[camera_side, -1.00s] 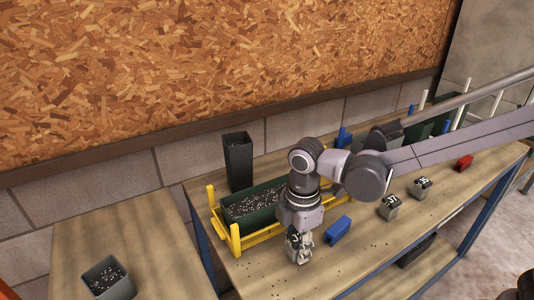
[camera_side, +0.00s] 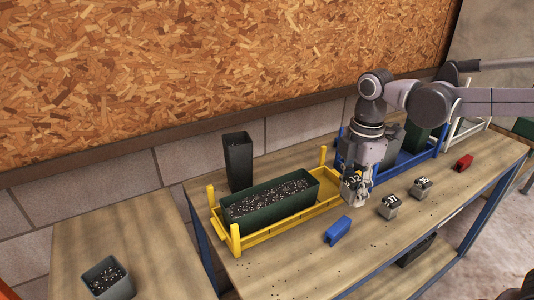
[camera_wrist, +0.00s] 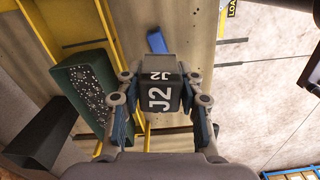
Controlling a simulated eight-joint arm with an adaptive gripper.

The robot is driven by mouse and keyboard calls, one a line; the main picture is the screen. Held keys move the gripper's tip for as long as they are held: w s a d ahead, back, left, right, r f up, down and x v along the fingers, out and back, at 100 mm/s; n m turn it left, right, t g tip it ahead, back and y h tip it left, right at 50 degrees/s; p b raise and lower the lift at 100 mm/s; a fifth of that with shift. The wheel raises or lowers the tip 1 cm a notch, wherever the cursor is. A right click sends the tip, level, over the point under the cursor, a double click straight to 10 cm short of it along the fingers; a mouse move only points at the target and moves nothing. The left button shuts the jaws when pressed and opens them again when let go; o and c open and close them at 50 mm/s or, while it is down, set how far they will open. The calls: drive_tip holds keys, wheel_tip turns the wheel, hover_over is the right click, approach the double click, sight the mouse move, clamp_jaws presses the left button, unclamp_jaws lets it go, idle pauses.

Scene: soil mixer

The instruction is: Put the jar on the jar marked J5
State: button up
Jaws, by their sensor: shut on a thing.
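My gripper (camera_side: 356,182) is shut on a grey jar marked J2 (camera_wrist: 158,92), with one finger on each side of it. The held jar (camera_side: 352,192) hangs beside the yellow crate's right end, apparently above the bench. Its label faces up into the wrist view. Two similar grey jars stand on the bench to the right. The farther one (camera_side: 420,190) has a small label that looks like J5. The nearer one (camera_side: 389,210) has a label that looks like J7. Neither of these jars can be made out in the wrist view.
A yellow crate (camera_side: 246,240) holds a green trough of speckled soil (camera_side: 268,199). A blue block (camera_side: 338,231) lies on the bench in front. A blue crate (camera_side: 408,164) stands behind the arm. A red block (camera_side: 464,163) lies farther right. Bench around the jars is clear.

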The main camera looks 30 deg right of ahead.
drive_tip(key=s+d+r+m, duration=0.2)
drive_tip(key=s+d+m, duration=0.25)
drive_tip(key=d, duration=0.65)
drive_tip(key=s+d+r+m, duration=0.2)
drive_tip(key=s+d+m, duration=0.3)
drive_tip(key=d, duration=0.6)
drive_tip(key=s+d+r+m, duration=0.25)
drive_tip(key=d+m, duration=0.45)
drive_tip(key=d, duration=0.4)
hover_over(424, 181)
wheel_tip(424, 181, down, 8)
drive_tip(key=shift+r, duration=0.2)
drive_tip(key=shift+f, duration=2.05)
drive_tip(key=shift+f, duration=0.1)
drive_tip(key=o, duration=1.2)
drive_tip(key=shift+c, duration=0.2)
